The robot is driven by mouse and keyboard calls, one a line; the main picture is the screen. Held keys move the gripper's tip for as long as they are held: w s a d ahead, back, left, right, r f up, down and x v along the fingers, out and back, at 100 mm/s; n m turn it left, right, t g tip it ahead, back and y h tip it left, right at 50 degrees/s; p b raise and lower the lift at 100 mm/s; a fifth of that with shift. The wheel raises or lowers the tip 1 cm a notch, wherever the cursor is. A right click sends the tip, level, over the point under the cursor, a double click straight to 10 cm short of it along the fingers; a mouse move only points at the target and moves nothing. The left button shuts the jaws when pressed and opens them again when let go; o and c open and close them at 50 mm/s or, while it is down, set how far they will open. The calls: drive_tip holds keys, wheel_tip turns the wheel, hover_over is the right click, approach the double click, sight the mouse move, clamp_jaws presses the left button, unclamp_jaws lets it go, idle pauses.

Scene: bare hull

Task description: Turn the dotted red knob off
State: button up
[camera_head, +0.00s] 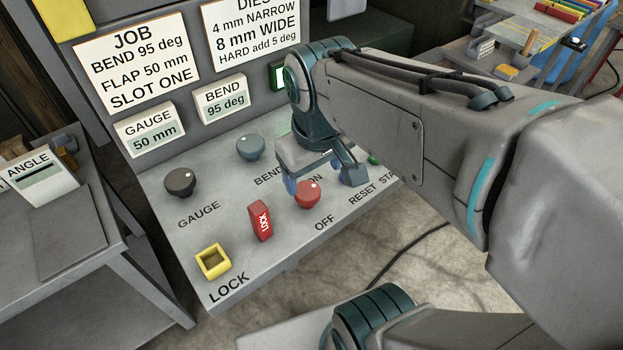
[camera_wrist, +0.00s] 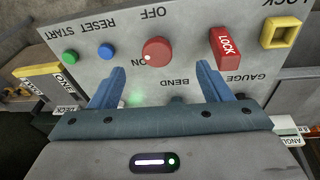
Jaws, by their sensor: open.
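The dotted red knob (camera_head: 307,196) sits on the sloped grey panel between the ON and OFF labels. In the wrist view the red knob (camera_wrist: 158,52) shows its white dot on the side by the ON label. My gripper (camera_head: 321,180) hangs just above the panel by the knob, partly covering the ON label in the head view. In the wrist view my gripper (camera_wrist: 161,68) is open, its two blue fingers apart and pointing toward the knob, which appears between and beyond their tips. Nothing is held. Contact with the panel cannot be told.
A red LOCK piece (camera_head: 261,221) and a yellow square socket (camera_head: 213,261) are left of the knob. A blue-grey BEND knob (camera_head: 250,147) and black GAUGE knob (camera_head: 180,182) stand behind. Blue RESET (camera_wrist: 106,50) and green START (camera_wrist: 70,56) buttons are on the other side.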

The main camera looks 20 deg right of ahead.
sight(306, 190)
drive_tip(key=w+a+r+n+g+h+b, duration=0.1)
drive_tip(key=w+a+n+g+h+b, duration=0.35)
drive_tip(key=w+n, duration=0.45)
drive_tip(key=shift+n+y, duration=0.4)
drive_tip(key=shift+y, duration=0.05)
drive_tip(key=x, duration=0.8)
drive_tip(key=s+x, duration=0.1)
drive_tip(key=x, duration=0.4)
drive_tip(key=c, duration=1)
